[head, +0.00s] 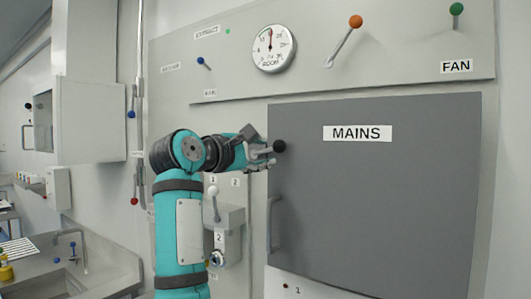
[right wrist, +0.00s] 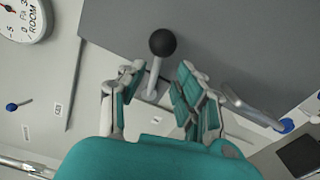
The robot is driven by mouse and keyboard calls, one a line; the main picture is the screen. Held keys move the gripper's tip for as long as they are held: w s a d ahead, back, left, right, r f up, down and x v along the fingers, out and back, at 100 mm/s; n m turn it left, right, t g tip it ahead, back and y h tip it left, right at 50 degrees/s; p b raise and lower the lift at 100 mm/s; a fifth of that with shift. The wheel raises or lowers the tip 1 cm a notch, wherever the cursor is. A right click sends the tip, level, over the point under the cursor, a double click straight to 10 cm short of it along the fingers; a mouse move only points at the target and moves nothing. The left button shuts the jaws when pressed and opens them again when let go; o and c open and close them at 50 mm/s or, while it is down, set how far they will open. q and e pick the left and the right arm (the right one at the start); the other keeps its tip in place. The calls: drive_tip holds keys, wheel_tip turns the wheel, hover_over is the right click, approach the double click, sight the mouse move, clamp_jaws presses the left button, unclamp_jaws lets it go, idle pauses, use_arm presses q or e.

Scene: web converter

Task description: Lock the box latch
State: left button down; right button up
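The grey MAINS box door (head: 376,190) is closed against the wall panel. Its latch is a lever with a black ball knob (head: 279,146) at the door's upper left edge. The knob also shows in the right wrist view (right wrist: 162,43), with its grey shaft (right wrist: 153,76) running down between my fingers. My right gripper (head: 264,156) is at the latch, fingers pointing right. In the right wrist view, its fingers (right wrist: 160,74) are apart on both sides of the shaft, with gaps visible; I cannot tell whether either touches it. My left gripper is not in view.
A grey door handle (head: 273,224) sits below the latch. A round gauge (head: 273,48) and an orange-knobbed lever (head: 343,41) are on the panel above. A small switch lever (head: 214,205) is below my right arm. A sink counter (head: 70,270) is lower left.

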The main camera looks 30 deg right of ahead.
drive_tip(key=v, duration=0.5)
drive_tip(key=shift+d, duration=0.1)
